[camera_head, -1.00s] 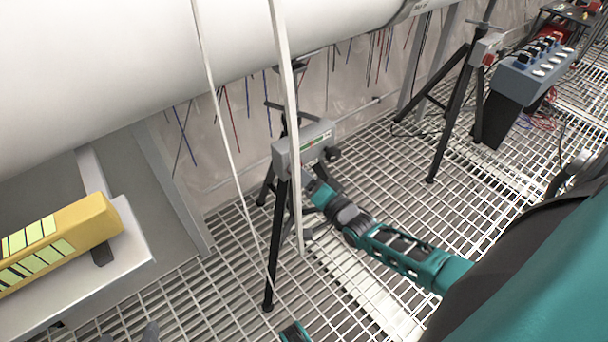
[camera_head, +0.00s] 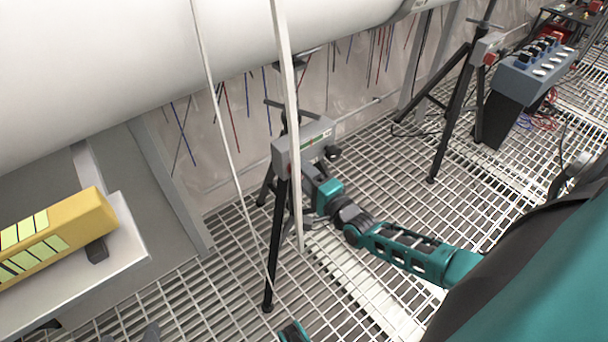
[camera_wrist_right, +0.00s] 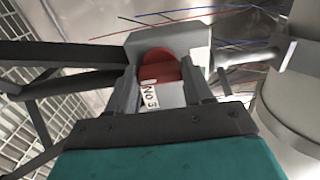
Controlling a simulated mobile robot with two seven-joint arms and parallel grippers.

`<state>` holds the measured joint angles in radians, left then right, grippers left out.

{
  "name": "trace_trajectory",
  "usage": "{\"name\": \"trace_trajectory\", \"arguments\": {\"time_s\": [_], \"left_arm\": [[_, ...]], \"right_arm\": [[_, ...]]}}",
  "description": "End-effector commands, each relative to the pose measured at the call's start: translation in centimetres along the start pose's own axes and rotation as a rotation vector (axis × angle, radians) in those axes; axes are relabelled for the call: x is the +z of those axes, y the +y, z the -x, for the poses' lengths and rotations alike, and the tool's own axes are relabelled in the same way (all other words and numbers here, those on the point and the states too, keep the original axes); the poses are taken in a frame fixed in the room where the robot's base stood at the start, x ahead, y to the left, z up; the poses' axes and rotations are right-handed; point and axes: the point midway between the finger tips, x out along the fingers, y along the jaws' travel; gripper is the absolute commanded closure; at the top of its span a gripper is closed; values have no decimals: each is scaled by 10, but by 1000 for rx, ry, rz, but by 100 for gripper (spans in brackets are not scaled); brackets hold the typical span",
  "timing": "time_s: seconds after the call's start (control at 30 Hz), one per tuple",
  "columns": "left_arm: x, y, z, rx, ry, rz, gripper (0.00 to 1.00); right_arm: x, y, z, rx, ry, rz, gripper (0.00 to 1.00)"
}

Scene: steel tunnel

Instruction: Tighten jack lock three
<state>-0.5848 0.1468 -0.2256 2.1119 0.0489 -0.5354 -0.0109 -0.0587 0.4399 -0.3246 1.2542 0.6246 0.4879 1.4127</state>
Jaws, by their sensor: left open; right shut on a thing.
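The jack stand nearest me has black tripod legs and a grey head (camera_head: 302,147) under the big white pipe. My right gripper (camera_wrist_right: 162,85) is shut on a red lock knob (camera_wrist_right: 160,64) on the jack's side. A white tag reading "NO 3" (camera_wrist_right: 151,97) shows between its fingers.
The white pipe (camera_head: 150,60) runs overhead. A yellow device (camera_head: 60,235) lies on a grey ledge at left. A second jack stand (camera_head: 455,105) and a grey control box (camera_head: 535,75) stand at upper right. Pale strips hang before the jack. Grating floor is open in the middle.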

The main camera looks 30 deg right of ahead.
Motion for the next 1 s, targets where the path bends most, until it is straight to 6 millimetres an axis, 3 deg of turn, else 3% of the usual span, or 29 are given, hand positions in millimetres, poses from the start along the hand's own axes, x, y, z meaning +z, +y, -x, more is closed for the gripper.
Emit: {"name": "trace_trajectory", "arguments": {"time_s": [0.37,0.4,0.63,0.87,1.0], "left_arm": [[-3,1,0,0,6,3,27],[-3,1,0,0,7,3,27],[-3,0,0,0,8,3,27],[-4,0,0,-1,9,3,27],[-7,0,2,-2,11,3,27]], "right_arm": [[0,0,0,1,0,-2,79],[0,0,0,1,0,-2,45],[0,0,0,1,0,-2,23],[0,0,1,1,0,-2,23],[0,0,11,4,0,-2,23]]}}
